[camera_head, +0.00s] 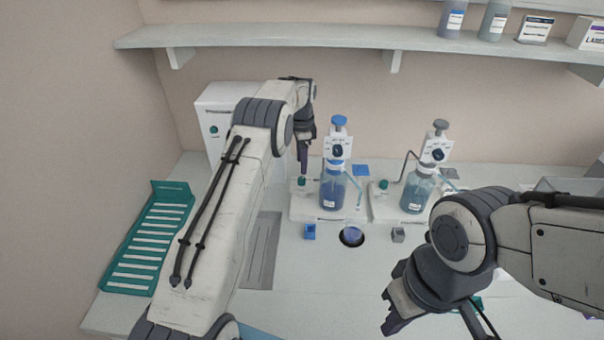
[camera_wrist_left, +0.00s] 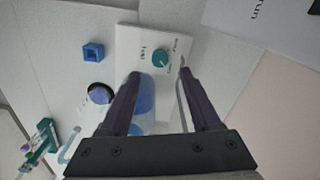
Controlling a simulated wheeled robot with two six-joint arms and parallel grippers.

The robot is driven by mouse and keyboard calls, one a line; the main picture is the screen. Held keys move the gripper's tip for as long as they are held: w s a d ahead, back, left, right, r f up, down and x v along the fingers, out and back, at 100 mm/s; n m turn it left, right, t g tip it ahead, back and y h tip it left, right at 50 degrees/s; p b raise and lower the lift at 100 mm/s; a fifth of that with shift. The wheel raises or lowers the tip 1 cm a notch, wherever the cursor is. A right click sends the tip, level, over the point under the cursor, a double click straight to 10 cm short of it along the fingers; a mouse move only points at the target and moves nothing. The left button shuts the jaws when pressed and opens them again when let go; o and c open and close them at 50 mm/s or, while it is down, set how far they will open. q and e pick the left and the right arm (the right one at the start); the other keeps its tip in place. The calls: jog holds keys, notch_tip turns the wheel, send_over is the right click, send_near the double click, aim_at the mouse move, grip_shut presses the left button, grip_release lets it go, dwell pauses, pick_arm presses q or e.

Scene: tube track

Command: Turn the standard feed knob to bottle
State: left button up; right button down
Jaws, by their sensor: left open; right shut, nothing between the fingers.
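A round green knob (camera_head: 301,181) sits on the white base (camera_head: 326,214) of the left pump unit. It also shows in the left wrist view (camera_wrist_left: 161,57), with small print around it that is hard to read. My left gripper (camera_head: 303,168) points down just above this knob. In the left wrist view its open fingers (camera_wrist_left: 160,72) lie to either side of the knob, and I cannot tell whether they touch it. A second green knob (camera_head: 383,184) sits on the right unit. My right gripper (camera_head: 388,313) is shut and empty at the front right.
A beaker (camera_head: 352,234), a blue block (camera_head: 310,231) and a grey block (camera_head: 398,235) are in front. A green rack (camera_head: 150,240) lies left; a white box (camera_head: 213,120) stands behind my left arm.

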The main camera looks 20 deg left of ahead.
aim_at(302, 179)
pick_arm(q)
notch_tip(302, 179, down, 5)
jog(key=shift+f+p, duration=0.15)
jog(key=shift+p, duration=0.85)
jog(key=shift+f, duration=0.55)
jog(key=shift+c, duration=0.3)
grip_shut()
